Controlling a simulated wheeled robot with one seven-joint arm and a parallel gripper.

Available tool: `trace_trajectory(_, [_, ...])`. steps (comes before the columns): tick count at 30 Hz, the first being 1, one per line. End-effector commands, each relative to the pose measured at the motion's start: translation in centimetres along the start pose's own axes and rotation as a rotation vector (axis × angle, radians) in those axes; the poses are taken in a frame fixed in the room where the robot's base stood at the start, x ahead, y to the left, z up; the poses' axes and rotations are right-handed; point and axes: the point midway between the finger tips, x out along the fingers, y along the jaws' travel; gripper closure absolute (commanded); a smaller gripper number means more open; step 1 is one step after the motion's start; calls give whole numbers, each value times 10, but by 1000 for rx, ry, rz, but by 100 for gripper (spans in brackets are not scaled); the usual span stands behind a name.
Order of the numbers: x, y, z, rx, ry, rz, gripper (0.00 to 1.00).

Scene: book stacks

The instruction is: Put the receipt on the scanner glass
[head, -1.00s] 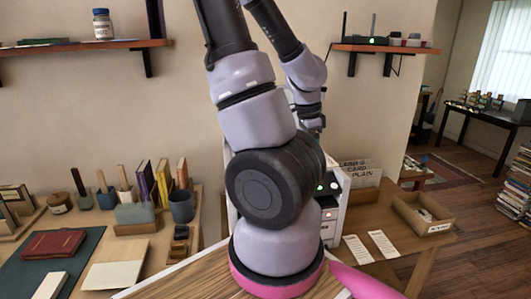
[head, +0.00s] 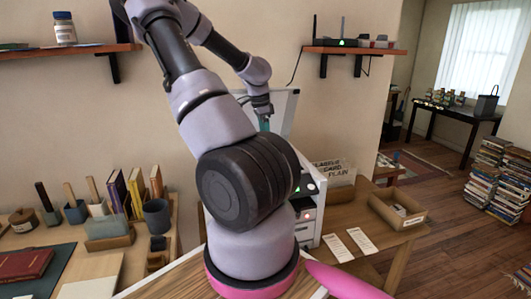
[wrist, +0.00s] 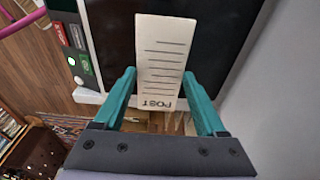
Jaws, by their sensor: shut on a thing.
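The receipt (wrist: 163,48), a white slip with printed lines and the word POST upside down, is between the teal fingertips of my gripper (wrist: 160,82) in the wrist view. My gripper is shut on its side edges. The dark scanner glass (wrist: 224,40) lies behind the slip; I cannot tell whether they touch. In the head view my gripper (head: 264,124) is small and partly hidden, in front of the raised white lid. The white scanner (head: 310,200) is partly hidden behind my arm.
Two printed slips (head: 335,247) (head: 362,241) lie on the wooden table right of the scanner. A cardboard tray (head: 400,208) and a box of cards (head: 335,180) stand there too. Shelves (head: 350,50) are on the wall. Lit buttons (wrist: 84,63) line the scanner's edge.

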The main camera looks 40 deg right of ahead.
Motion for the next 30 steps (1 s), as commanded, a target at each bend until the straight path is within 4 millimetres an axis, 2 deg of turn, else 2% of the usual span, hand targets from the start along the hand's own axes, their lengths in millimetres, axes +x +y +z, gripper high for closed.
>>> trace_trajectory(3, [15,2,2,1,1,4,87])
trace_trajectory(8, [27,2,4,2,0,3,87])
trace_trajectory(14, [55,2,8,1,2,3,87])
trace_trajectory(27, [62,-2,9,1,0,0,87])
trace_trajectory(28, [62,-2,9,1,1,0,23])
trace_trajectory(30, [62,-2,9,1,1,0,0])
